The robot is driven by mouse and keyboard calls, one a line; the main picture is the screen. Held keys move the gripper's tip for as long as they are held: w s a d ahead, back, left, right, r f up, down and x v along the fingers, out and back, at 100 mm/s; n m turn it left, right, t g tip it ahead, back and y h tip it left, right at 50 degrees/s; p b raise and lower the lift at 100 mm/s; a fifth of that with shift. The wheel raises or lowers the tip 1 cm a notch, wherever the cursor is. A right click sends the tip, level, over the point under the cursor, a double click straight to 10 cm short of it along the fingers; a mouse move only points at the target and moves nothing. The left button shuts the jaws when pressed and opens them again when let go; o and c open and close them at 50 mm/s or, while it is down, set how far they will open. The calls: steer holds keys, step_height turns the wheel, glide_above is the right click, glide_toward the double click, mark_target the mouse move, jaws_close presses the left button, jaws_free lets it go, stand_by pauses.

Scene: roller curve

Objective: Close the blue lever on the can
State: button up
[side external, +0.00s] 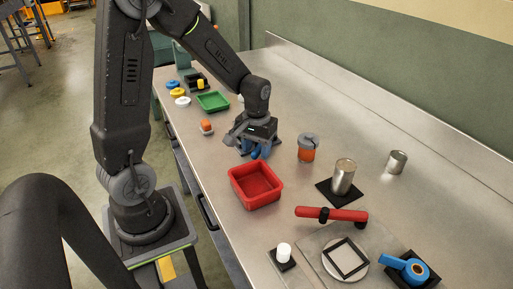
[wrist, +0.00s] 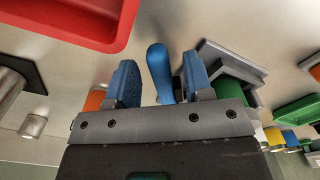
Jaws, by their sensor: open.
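The blue lever (wrist: 159,72) stands between my gripper's two blue fingers in the wrist view, with gaps on both sides. My gripper (side external: 262,151) is open, low over the bench, just behind the red tray in the side view. A green body (wrist: 236,92) with a grey angular top (wrist: 230,60) sits beside the right finger in the wrist view; it looks like the can, partly hidden by my gripper. Where the lever joins it is hidden. In the side view my gripper covers most of the can, and lever and fingers are hard to separate.
A red tray (side external: 255,186) is close in front of my gripper. An orange can with a grey top (side external: 307,148) stands to its right. Silver cans (side external: 343,176) (side external: 397,162) and a red-handled tool (side external: 331,214) are farther right. A green tray (side external: 213,101) lies behind.

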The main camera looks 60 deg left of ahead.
steer(key=shift+f, duration=0.15)
steer(key=shift+c, duration=0.3)
jaws_close()
